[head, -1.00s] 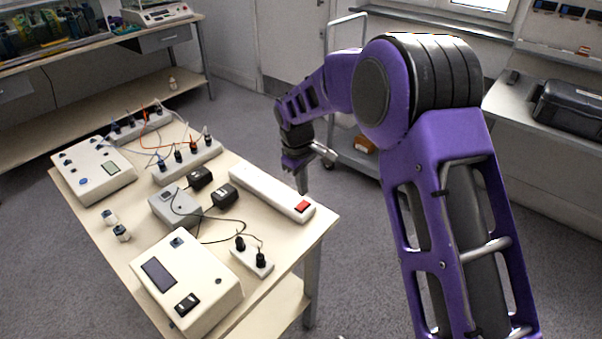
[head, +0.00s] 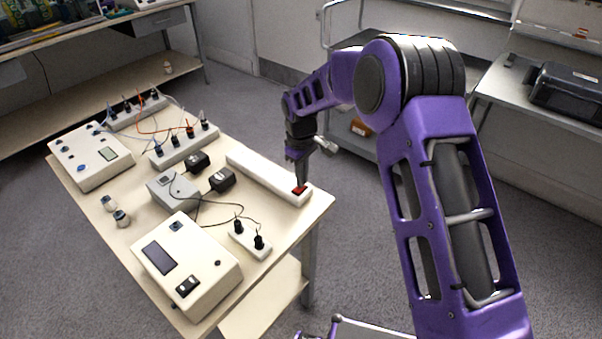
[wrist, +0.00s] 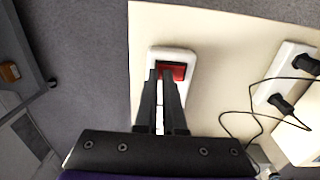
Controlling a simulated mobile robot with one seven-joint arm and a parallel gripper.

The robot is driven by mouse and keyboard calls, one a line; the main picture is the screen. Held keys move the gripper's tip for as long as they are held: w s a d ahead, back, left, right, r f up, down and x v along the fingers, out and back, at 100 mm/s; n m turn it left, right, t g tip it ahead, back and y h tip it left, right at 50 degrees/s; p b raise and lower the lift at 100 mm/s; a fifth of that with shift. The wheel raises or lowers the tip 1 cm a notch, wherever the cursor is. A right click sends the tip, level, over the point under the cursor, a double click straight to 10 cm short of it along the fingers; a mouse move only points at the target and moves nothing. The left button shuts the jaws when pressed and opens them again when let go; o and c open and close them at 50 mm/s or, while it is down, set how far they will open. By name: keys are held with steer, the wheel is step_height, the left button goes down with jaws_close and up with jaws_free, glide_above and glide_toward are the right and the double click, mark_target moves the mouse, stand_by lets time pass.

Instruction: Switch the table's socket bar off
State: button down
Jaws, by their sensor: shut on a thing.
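The table's socket bar (head: 258,176) is a long white strip lying along the right side of the table, with a red switch (head: 300,190) at its near end. In the wrist view the bar's end (wrist: 172,53) and the red switch (wrist: 179,70) lie right at the fingertips. My gripper (head: 302,183) points down at the switch from above. In the wrist view its two dark fingers (wrist: 161,72) are close together, with their tips over the left part of the switch, which they partly hide. The switch's tilt cannot be made out.
A small socket strip (head: 250,240) with black plugs and a cream box (head: 205,262) with a display stand at the front. Black adapters (head: 222,180) and cables lie left of the bar. The table's right edge runs close beside the bar, with open floor beyond.

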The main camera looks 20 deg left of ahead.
mark_target(298, 188)
steer(key=shift+s+d+f, duration=0.1)
steer(key=shift+s+f, duration=0.05)
steer(key=shift+f, duration=0.4)
steer(key=shift+s, duration=0.2)
steer(key=shift+s+a, duration=0.4)
steer(key=shift+s, duration=0.25)
steer(key=shift+r, duration=0.1)
step_height(298, 188, up, 15)
steer(key=p, duration=0.3)
steer(key=shift+w+a, duration=0.1)
